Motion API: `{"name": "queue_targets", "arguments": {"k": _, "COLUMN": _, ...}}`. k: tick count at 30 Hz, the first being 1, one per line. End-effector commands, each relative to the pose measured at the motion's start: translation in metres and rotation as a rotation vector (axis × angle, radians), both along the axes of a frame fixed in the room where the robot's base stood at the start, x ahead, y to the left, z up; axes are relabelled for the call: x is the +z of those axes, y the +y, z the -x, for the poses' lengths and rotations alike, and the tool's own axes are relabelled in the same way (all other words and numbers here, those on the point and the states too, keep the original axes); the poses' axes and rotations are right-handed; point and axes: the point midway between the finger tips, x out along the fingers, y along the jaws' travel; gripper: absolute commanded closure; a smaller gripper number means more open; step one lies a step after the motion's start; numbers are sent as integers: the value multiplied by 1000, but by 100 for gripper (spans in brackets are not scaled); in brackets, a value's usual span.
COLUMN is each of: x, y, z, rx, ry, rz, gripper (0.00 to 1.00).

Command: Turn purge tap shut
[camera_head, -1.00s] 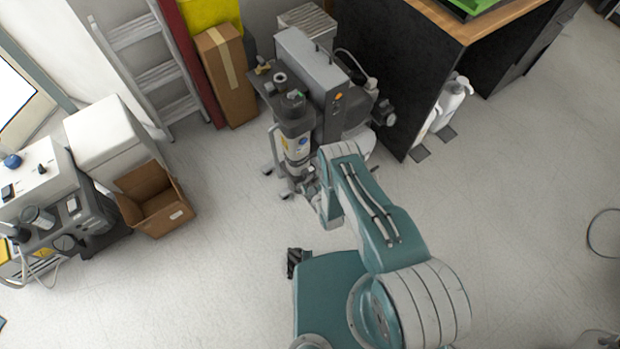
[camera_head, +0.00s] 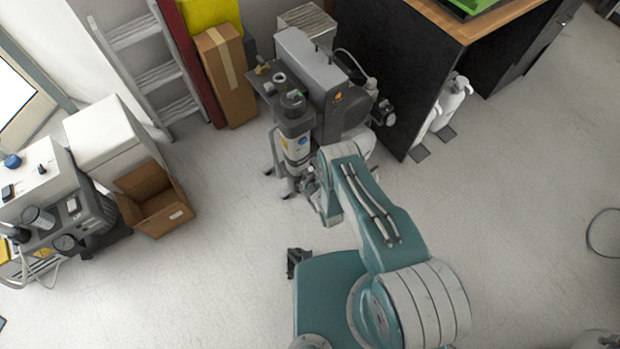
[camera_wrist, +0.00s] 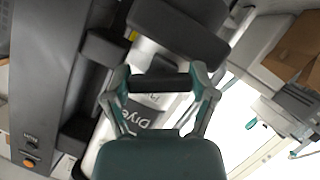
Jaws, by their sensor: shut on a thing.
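The compressor unit (camera_head: 310,75) stands by the dark cabinet in the head view, with an upright dryer cylinder (camera_head: 297,148) at its front. The tap's base and exact angle are hidden by my gripper. In the head view my arm covers most of the gripper, low at the dryer's right side.
An orange button (camera_wrist: 28,163) is on the grey housing at left in the wrist view. An open cardboard box (camera_head: 157,205) and a bench unit stand at left. The dark cabinet (camera_head: 400,75) and white bottles (camera_head: 452,100) are at right.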

Motion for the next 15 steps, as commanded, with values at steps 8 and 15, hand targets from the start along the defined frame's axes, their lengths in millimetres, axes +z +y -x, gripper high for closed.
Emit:
{"name": "queue_targets", "arguments": {"k": 8, "x": 0, "y": 1, "z": -1, "rx": 4, "ry": 90, "rz": -132, "gripper": 74}}
{"name": "queue_targets", "arguments": {"k": 15, "x": 1, "y": 1, "z": -1, "rx": 4, "ry": 190, "rz": -281, "gripper": 74}}
